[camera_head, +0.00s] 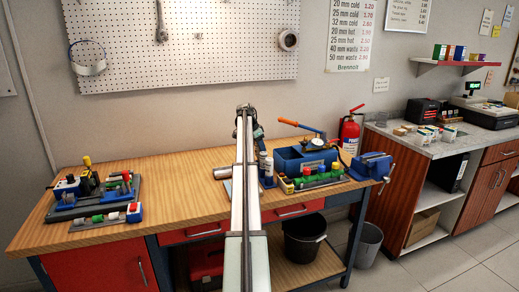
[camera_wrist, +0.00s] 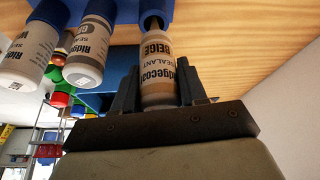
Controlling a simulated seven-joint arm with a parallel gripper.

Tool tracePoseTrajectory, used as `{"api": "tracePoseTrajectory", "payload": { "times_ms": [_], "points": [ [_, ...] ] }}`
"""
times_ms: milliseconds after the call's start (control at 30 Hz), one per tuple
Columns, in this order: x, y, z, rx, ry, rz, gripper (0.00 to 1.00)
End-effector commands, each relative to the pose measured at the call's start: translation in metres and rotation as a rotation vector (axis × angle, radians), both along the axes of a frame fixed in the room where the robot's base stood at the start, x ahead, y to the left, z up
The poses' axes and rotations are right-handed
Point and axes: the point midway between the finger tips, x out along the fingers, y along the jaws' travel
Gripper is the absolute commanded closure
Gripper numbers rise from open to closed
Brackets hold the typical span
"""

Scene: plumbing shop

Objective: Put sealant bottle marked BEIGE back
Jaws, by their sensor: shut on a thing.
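The sealant bottle marked BEIGE (camera_wrist: 158,70) is between the two dark fingers of my gripper (camera_wrist: 158,88) in the wrist view. My gripper is shut on it. The bottle's far end lies at a blue part (camera_wrist: 125,10) with a dark opening; I cannot tell whether it is inside or just in front. Two similar sealant bottles (camera_wrist: 88,52) (camera_wrist: 33,50) are left of it, apart from my fingers. In the head view, my arm hides most of the gripper and the held bottle. A pale bottle (camera_head: 268,168) shows just right of my arm.
The wooden bench (camera_head: 185,180) has free room left of my arm. Right of the arm are a blue toolbox (camera_head: 300,158), a tray of coloured parts (camera_head: 318,180) and a blue vise (camera_head: 371,165). Another parts rack (camera_head: 92,196) stands at the left. A pegboard (camera_head: 185,40) hangs behind.

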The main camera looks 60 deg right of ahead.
Motion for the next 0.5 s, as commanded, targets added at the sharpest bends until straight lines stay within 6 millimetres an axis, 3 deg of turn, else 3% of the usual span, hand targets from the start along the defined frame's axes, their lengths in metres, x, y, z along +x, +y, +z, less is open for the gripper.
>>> {"api": "tracePoseTrajectory", "payload": {
  "times_ms": [100, 500],
  "points": [
    [-0.0002, 0.0003, -0.0093, -0.001, 0.000, 0.000, 0.75],
    [0.0001, 0.0000, -0.0130, -0.001, 0.000, 0.000, 0.75]
  ]
}}
